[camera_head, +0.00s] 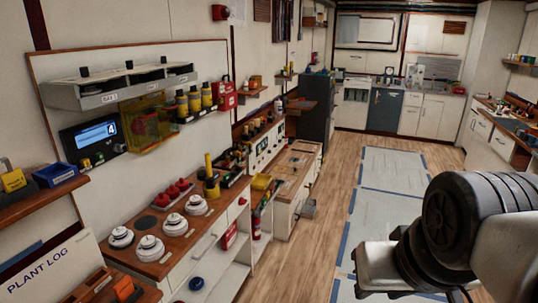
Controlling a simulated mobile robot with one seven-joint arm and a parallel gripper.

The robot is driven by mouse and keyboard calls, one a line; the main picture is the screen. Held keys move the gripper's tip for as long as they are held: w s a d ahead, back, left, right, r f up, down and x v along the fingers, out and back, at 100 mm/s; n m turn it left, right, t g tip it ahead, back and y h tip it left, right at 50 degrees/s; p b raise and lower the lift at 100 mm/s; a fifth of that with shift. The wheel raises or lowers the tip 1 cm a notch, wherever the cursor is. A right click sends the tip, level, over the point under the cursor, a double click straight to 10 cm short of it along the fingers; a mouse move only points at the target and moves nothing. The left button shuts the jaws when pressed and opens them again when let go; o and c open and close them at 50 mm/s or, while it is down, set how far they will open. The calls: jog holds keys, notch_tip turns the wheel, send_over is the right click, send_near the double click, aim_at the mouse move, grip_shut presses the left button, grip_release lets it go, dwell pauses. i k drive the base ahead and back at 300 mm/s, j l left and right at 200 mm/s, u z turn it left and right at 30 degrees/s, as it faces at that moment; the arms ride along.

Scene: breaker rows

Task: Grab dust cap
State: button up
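No object is clearly readable as the dust cap. Small round candidates are a blue round piece (196,284) on the low shelf under the counter, and white round fittings with dark tops (150,247) on the wooden counter (180,238). Small black caps (84,71) stand on top of the grey wall shelf unit. My arm fills the lower right, with a black wrist and a white end part (378,270) over the floor, well apart from the counter. Its fingers cannot be made out, and nothing held is visible.
Red knobs (172,193) and yellow-and-black bottles (194,99) stand along the left wall. A wooden-topped cabinet (296,170) juts out farther along. The blue-edged floor mat (385,195) and wooden floor between the counter and my arm are clear. Cabinets line the far wall.

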aim_at(173, 193)
jog(key=i+j, duration=0.1)
jog(key=i, duration=1.5)
jog(key=i+u, duration=0.4)
jog(key=i+l+u, duration=0.1)
jog(key=i+u, duration=0.15)
jog(key=u, duration=0.2)
jog(key=i+l+u, duration=0.25)
jog(key=u, duration=0.15)
jog(key=i+u, duration=0.2)
jog(key=u, duration=0.2)
jog(key=i+l+u, duration=0.1)
jog(key=u, duration=0.3)
jog(key=i+l+u, duration=0.2)
jog(key=u, duration=0.15)
jog(key=i, duration=0.1)
